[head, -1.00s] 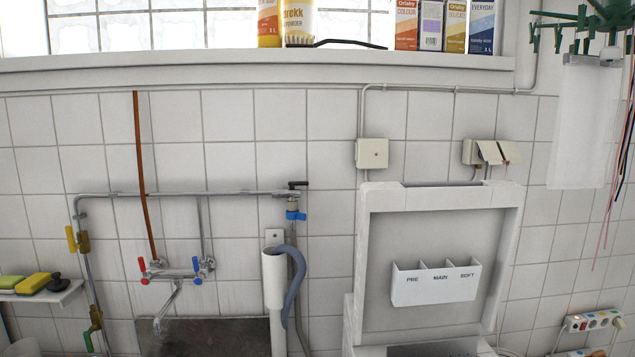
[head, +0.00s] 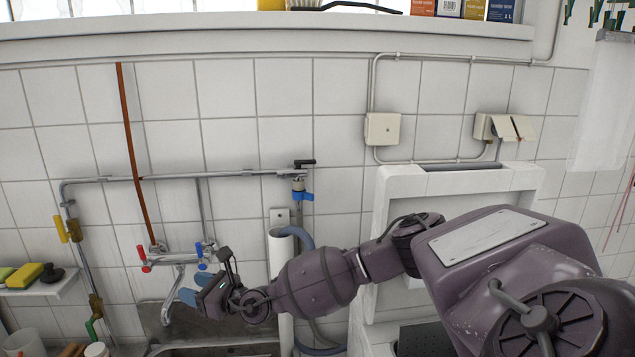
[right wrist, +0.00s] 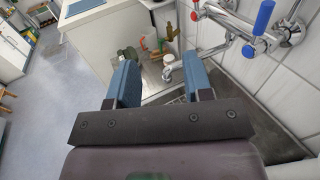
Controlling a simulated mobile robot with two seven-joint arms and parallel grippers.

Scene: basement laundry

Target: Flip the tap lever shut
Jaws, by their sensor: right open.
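Several levers show on the wall pipes, and I cannot tell which one the task means. A black lever (head: 304,163) lies roughly level atop the pipe end, above a blue lever (head: 301,196). The mixer tap (head: 176,255) has a red handle (head: 142,258) and a blue handle (head: 200,251). A yellow lever (head: 60,228) stands upright on the left pipe. My right gripper (head: 206,277) is open and empty, in front of and just below the mixer's blue end. In the right wrist view, the mixer (right wrist: 245,30) is right of the spread fingers (right wrist: 162,75). My left gripper is not in view.
A dark sink (head: 225,325) lies below the tap. A white standpipe (head: 281,255) with a grey-blue hose stands behind my right forearm. A white washing machine (head: 388,195) is behind my arm. Sponges sit on a small shelf (head: 40,288) at left.

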